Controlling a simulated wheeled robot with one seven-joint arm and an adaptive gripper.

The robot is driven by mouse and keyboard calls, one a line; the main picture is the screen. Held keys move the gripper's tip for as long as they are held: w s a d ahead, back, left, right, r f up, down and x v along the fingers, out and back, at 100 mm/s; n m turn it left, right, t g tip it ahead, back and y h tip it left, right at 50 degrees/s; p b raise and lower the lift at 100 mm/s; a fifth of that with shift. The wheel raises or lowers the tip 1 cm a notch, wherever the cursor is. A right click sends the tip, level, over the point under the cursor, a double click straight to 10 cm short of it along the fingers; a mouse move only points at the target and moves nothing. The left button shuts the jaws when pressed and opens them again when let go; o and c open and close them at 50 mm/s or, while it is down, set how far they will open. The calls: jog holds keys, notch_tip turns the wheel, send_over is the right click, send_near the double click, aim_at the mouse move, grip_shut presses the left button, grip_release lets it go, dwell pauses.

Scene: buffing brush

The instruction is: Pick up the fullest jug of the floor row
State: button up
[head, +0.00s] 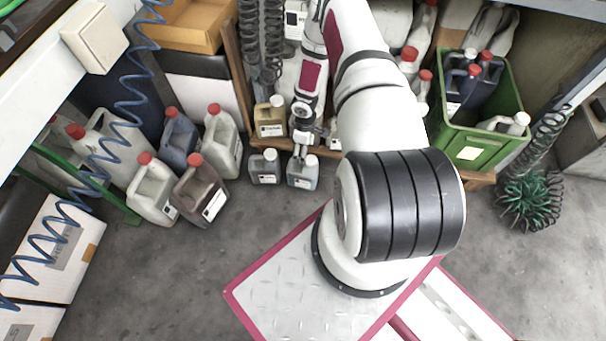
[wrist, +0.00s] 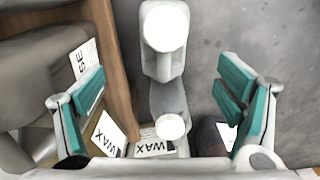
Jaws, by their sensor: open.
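Small jugs with white caps stand on the floor in front of the wooden shelf. In the head view, a dark grey jug (head: 264,170) stands left of a blue-grey jug (head: 302,174). My gripper (head: 303,142) is just above and behind the blue-grey one. In the wrist view, my open gripper (wrist: 163,90) has its teal pads wide apart. A pale jug (wrist: 164,65) shows between them near the top, and another white-capped jug (wrist: 172,127) below it. A dark jug (wrist: 210,135) is partly hidden by the right finger. I cannot match these jugs across views or compare their fill levels.
A wooden shelf edge (wrist: 118,60) runs close beside the jugs. A tan jug (head: 270,118) stands on the shelf. Large red-capped jugs (head: 200,190) stand on the floor at left. A green crate (head: 480,145) of jugs is at right. The floor in front of the row is clear.

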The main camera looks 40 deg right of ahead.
aim_at(303, 170)
notch_tip(303, 170, down, 8)
jog(key=shift+r+b, duration=0.15)
jog(key=shift+b, duration=1.1)
jog(key=shift+s+a+f+b, duration=0.15)
jog(key=shift+f+b, duration=0.55)
jog(key=shift+f, duration=0.65)
jog(key=shift+w+a+f+b, duration=0.1)
jog(key=shift+f+b, duration=0.55)
jog(key=shift+f, duration=0.65)
jog(key=shift+r, duration=0.1)
jog(key=c, duration=2)
jog(key=shift+c, duration=0.2)
